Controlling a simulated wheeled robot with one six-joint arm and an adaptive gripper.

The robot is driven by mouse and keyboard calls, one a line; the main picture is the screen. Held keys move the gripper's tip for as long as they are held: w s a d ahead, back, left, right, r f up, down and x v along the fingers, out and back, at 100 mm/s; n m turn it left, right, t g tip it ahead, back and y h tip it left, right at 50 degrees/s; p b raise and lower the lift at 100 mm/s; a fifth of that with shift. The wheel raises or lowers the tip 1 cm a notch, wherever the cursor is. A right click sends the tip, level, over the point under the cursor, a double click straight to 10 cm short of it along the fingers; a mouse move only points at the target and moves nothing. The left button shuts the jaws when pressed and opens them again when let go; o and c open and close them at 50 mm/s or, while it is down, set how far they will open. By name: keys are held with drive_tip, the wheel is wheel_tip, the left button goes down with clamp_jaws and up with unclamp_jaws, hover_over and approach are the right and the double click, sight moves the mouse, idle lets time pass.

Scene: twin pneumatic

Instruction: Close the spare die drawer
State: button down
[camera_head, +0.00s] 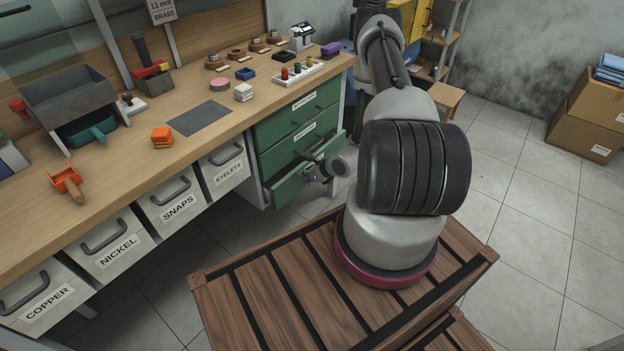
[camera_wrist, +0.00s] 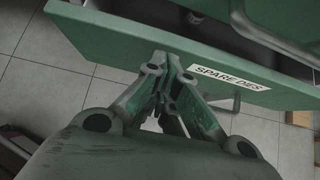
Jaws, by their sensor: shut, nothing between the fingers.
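The spare die drawer (camera_head: 283,187) is the lowest green drawer under the bench, and it stands partly pulled out. In the wrist view its green front (camera_wrist: 128,41) crosses the upper part, with a white "SPARE DIES" label (camera_wrist: 230,78) and a bar handle (camera_wrist: 228,102) below the label. My gripper (camera_head: 315,173) is at the drawer front in the head view. In the wrist view my gripper (camera_wrist: 168,72) is shut and empty, its fingertips close to the front, left of the label. I cannot tell whether they touch it. My arm hides part of the drawer area.
Two closed green drawers (camera_head: 298,110) sit above it. Pale bins with handles, such as the eyelets bin (camera_head: 226,166), stand to the left under the wooden bench (camera_head: 205,85). A stool (camera_head: 445,97) and cardboard boxes (camera_head: 583,130) are right. Tiled floor (camera_head: 530,180) is clear there.

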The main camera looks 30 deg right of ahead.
sight(295, 169)
drive_tip(key=shift+w, duration=0.1)
drive_tip(key=w, duration=0.1)
drive_tip(key=w+a, duration=0.1)
drive_tip(key=w, duration=0.2)
drive_tip(key=shift+w+a, duration=0.1)
drive_tip(key=shift+a, duration=0.25)
drive_tip(key=shift+w+r, duration=0.1)
drive_tip(key=shift+w, duration=0.35)
